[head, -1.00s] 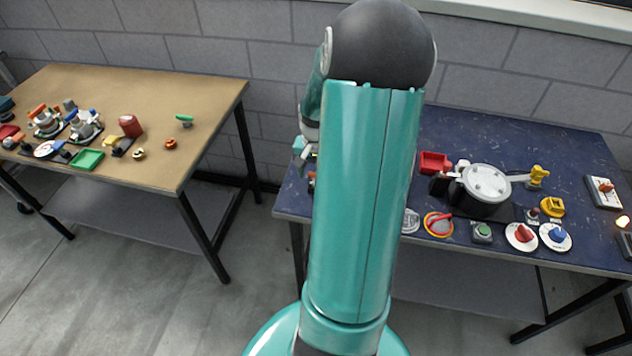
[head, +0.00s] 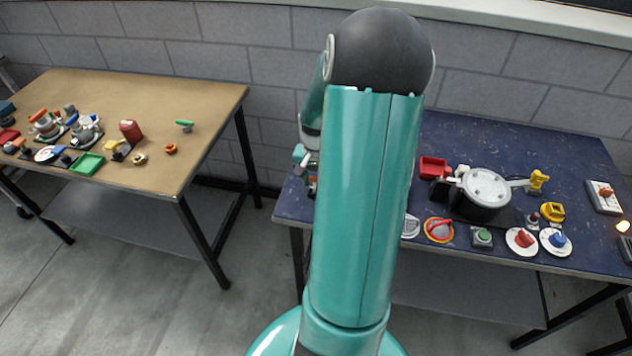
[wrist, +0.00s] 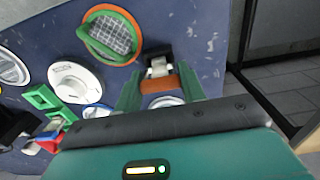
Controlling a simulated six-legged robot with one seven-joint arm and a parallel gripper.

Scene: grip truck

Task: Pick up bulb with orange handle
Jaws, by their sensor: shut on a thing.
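In the wrist view my gripper (wrist: 160,88) has two green fingers over the blue table. An orange handle (wrist: 156,80) lies between the fingers, and they are shut on it. A pale block-like part (wrist: 158,68) shows just beyond the handle. The bulb itself cannot be made out clearly. In the head view my gripper (head: 304,160) is at the left end of the blue table (head: 450,140), partly hidden behind my arm.
An orange-rimmed round piece with a green handle (wrist: 110,35) is beside my gripper. A white dial (wrist: 75,82) and green block (wrist: 42,97) lie further left. A black pot (head: 482,195) stands mid-table. A tan table (head: 200,95) with several parts stands left.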

